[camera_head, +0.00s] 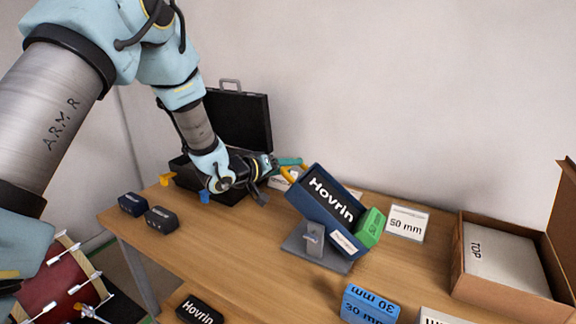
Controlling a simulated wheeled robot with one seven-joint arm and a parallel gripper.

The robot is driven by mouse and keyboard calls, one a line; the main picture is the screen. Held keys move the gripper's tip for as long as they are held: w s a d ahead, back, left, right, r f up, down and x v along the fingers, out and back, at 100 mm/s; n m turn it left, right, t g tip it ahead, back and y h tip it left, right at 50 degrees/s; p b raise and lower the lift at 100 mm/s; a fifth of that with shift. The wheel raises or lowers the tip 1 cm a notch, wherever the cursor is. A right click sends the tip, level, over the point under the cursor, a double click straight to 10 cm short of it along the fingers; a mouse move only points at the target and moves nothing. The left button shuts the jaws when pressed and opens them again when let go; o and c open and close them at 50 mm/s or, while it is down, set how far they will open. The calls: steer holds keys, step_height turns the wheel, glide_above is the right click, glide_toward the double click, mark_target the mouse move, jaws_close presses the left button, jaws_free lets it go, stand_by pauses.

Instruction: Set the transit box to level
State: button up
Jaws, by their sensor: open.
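The likely transit box is a blue open box (307,207) on a grey stand (303,243) near the table's middle. It is tilted, with its upper left end high and its lower right end down. A black block marked "Hovrin" (331,198) lies in it. A yellow handle (292,173) shows at its raised end, and a white label (343,242) is at its low end. A green block (370,228) is against its right side. My gripper (273,169) is open just left of the yellow handle; whether they touch is unclear.
An open black case (238,117) stands behind my arm. Two dark blocks (132,204) sit at left. A white "50 mm" block (406,223), a blue "30 mm" block (368,304) and an open cardboard box (498,295) lie rightward. Another Hovrin block (199,310) is at front. The front-middle table is clear.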

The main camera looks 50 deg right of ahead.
jaws_close()
stand_by(0.3)
stand_by(1.1)
